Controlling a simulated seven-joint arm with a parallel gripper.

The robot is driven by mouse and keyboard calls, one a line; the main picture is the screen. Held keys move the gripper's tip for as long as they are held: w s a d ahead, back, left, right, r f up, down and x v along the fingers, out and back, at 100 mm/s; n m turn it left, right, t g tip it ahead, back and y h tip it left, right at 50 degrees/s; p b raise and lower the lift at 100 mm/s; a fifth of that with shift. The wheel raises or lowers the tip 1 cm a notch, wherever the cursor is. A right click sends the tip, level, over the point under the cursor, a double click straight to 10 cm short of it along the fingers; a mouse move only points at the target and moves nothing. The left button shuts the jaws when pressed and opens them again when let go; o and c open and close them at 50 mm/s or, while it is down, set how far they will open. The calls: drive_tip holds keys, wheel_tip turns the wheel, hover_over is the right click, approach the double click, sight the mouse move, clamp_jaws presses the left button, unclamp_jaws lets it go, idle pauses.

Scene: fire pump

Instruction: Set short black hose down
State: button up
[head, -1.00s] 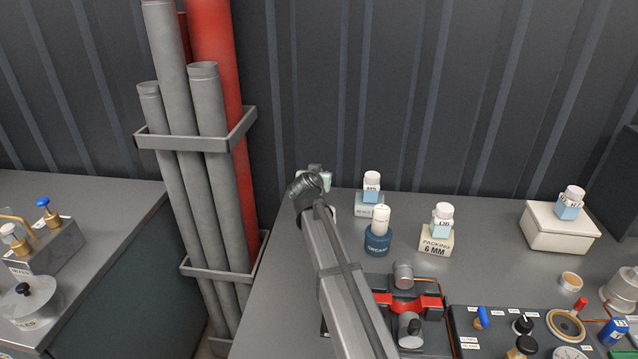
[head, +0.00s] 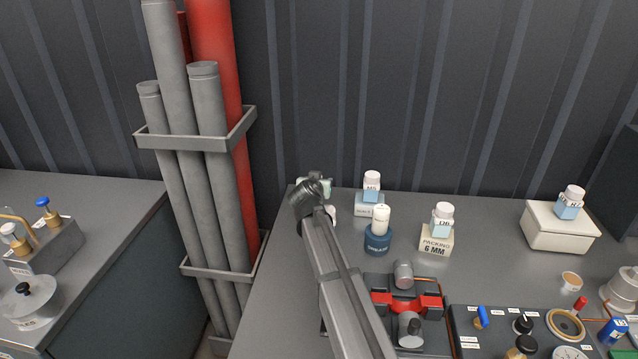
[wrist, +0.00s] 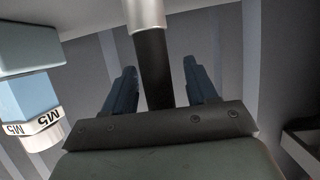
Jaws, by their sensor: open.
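The short black hose (wrist: 153,70) shows in the wrist view as a black cylinder with a pale grey end piece (wrist: 145,12). It lies between the two dark blue fingers of my gripper (wrist: 160,72). The fingers are apart, with a visible gap on each side of the hose, so they do not grip it. In the head view my arm hides the hose and most of the gripper, near the back left of the grey bench (head: 275,290). What the hose's far end rests on cannot be told.
Right of my gripper are a bottle marked M5 (head: 372,180) on a box and a blue grease tub (head: 378,240) with a white bottle. A packing box (head: 436,241) stands farther right. Grey pipes (head: 190,170) stand left. A red clamp fixture (head: 420,303) lies in front.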

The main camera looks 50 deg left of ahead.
drive_tip(key=shift+r, duration=0.15)
drive_tip(key=v, duration=1.2)
